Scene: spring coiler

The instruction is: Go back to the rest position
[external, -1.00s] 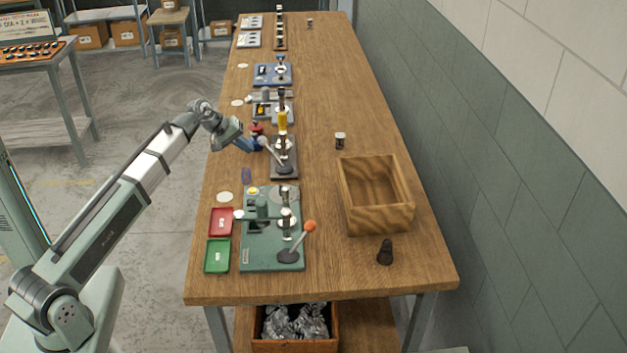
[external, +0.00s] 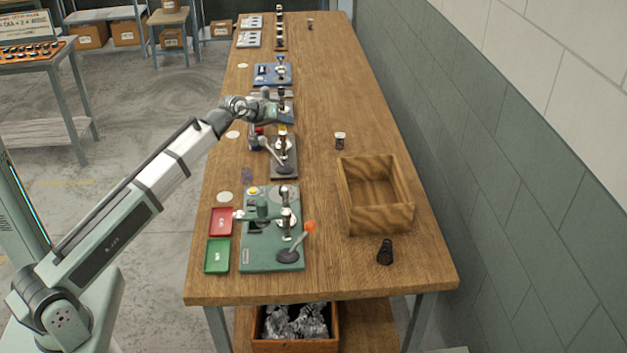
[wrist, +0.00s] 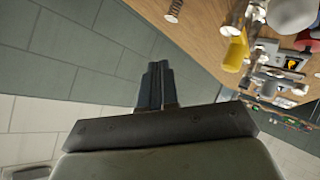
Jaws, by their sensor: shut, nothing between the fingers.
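My gripper (external: 287,120) is shut and empty. It hangs above the far-left part of the bench, around the middle machine of the row, and its hand hides part of what lies behind. In the wrist view my gripper's two dark fingers (wrist: 156,70) are pressed together, pointing past the bench toward the grey wall. My arm reaches in from the left, partly stretched out. No object of the task itself can be named beyond my own arm.
A green machine (external: 262,262) with an orange-knobbed lever, red tray (external: 221,213) and green tray (external: 217,268) stand near. A wooden box (external: 378,220), dark coil (external: 385,252) and small spring (external: 340,142) lie right. A yellow cylinder (wrist: 236,54) shows close by. The bench's right side is mostly clear.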

